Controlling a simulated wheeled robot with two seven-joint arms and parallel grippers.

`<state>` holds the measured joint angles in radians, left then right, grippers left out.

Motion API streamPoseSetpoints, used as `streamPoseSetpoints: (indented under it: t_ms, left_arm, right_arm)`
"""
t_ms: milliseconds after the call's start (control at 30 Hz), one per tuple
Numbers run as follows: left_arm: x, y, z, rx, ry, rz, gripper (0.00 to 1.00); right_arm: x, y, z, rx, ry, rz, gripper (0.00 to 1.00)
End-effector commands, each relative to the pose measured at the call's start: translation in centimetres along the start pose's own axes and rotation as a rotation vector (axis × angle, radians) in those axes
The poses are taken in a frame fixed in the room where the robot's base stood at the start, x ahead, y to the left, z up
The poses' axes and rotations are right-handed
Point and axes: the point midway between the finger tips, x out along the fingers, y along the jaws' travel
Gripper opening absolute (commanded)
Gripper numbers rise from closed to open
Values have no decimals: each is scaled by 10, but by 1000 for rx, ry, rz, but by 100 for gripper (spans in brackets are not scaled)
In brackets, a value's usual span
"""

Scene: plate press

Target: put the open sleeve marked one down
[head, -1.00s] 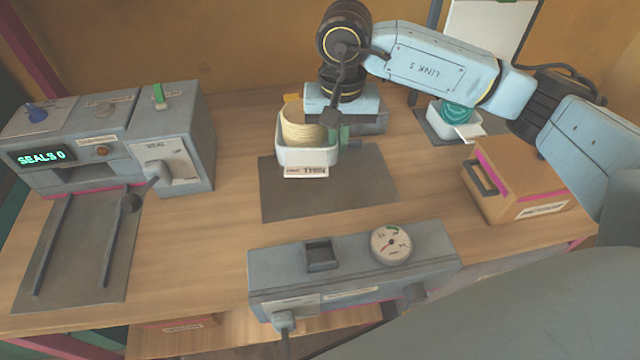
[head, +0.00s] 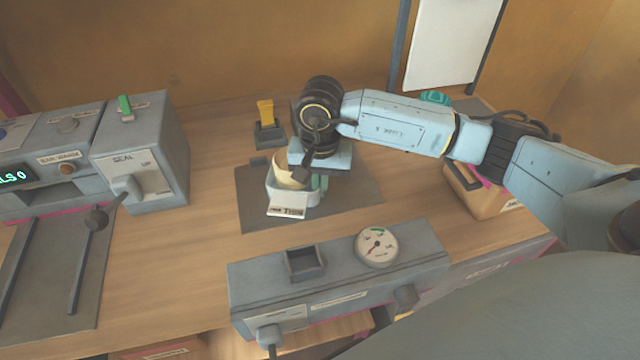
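A pale open sleeve (head: 291,198) with a beige stack inside and a white label on its front appears over the dark mat (head: 355,190) in the middle of the table. The label is too small to read surely. My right gripper (head: 318,172) is directly above and behind the sleeve's right side. A green finger pad shows beside the sleeve's right wall; the other finger is hidden. The sleeve has moved along with this gripper, so it appears held. I cannot tell whether its underside touches the mat. My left gripper is not in view.
A grey sealing machine (head: 145,155) with a lever stands at left. A yellow piece sits in a dark holder (head: 269,135) behind the mat. A grey console (head: 340,275) with a dial (head: 377,247) runs along the front. A brown box (head: 475,200) is at right, partly behind my arm.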

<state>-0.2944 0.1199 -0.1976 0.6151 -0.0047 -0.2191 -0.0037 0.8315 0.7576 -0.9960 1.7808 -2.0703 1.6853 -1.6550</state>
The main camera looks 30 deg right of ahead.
Motion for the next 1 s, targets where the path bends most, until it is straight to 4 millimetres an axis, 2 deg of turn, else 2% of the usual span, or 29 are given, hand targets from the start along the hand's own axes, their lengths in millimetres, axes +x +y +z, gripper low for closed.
streamPoseSetpoints:
  t_ms: [367,500,567,867,1000]
  left_arm:
    - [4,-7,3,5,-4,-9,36]
    - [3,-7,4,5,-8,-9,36]
    - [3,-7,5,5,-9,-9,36]
    - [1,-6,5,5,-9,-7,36]
    - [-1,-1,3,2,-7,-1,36]
  right_arm:
    - [3,-1,-1,-1,2,-2,0]
    - [2,0,0,-1,1,-1,20]
    - [2,0,0,-1,1,-1,25]
    - [1,0,0,0,1,-1,25]
    - [-14,-1,-1,-1,4,-4,25]
